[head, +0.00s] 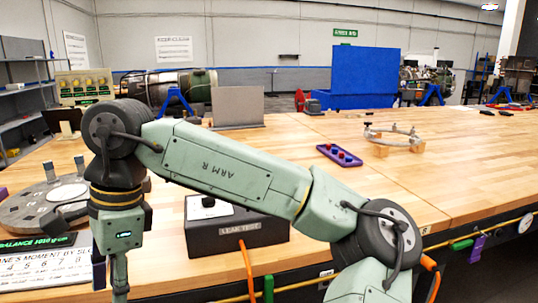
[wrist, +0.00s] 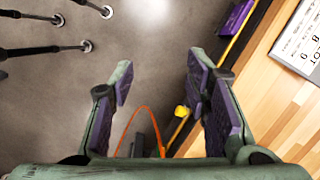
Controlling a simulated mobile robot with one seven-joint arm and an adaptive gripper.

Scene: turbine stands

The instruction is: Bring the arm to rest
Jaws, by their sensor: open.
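My green arm (head: 225,170) reaches across the front of the wooden bench in the head view, and its wrist points down at the left. The fingers are below the head picture. In the wrist view my gripper (wrist: 160,84) is open, with its purple-padded fingers apart and nothing between them. It hangs over the grey floor beside the bench edge.
A leak test box (head: 237,232) and a round slotted plate (head: 45,205) stand near my arm. A purple tray (head: 339,155) and a metal ring on blocks (head: 393,138) lie farther back. An orange cable (wrist: 128,128) shows near the bench edge. The bench middle is mostly clear.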

